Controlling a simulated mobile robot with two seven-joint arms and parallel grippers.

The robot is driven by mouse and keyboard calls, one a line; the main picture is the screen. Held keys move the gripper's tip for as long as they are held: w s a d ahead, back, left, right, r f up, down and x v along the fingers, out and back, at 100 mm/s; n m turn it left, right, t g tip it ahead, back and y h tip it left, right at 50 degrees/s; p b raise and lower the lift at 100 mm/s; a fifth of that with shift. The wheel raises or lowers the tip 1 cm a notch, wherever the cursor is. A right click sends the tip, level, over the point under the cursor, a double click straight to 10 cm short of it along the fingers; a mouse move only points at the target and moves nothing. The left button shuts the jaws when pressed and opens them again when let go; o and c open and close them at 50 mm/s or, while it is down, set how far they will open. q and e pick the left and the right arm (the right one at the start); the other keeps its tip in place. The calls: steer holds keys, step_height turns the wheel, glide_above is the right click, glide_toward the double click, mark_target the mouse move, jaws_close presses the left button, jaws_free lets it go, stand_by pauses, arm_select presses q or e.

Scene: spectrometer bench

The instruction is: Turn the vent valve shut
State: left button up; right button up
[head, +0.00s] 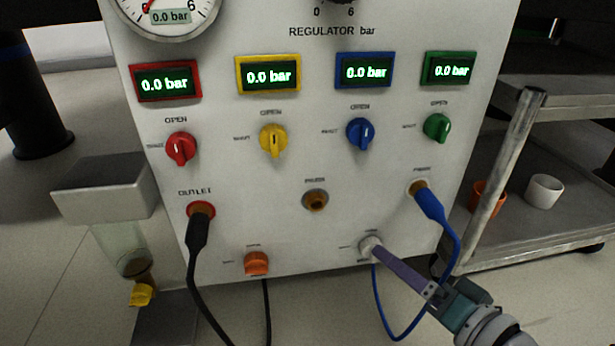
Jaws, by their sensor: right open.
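The white panel (330,130) fills the middle of the head view. A pale grey knob (369,246) sits low at its right, with labels too small to read. An orange knob (256,263) sits low at its left, also with tiny labels. I cannot read which knob is marked as the vent valve. My right gripper (378,251) comes in from the lower right, with its purple finger reaching the pale grey knob. It is open, its tips at the knob and partly covering it; I cannot tell whether they touch. My left gripper is out of view.
Red (181,148), yellow (273,140), blue (360,133) and green (437,128) knobs sit under displays reading 0.0 bar. A blue plug (430,204) and its cable hang close to my right gripper. A metal post (508,165) and shelf with cups stand right.

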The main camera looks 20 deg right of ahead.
steer(key=x, duration=0.2)
steer(key=b+x, duration=0.1)
steer(key=shift+w+a+f, duration=0.15)
steer(key=shift+w+a, duration=0.1)
steer(key=shift+w, duration=0.1)
steer(key=shift+c, duration=0.2)
jaws_close()
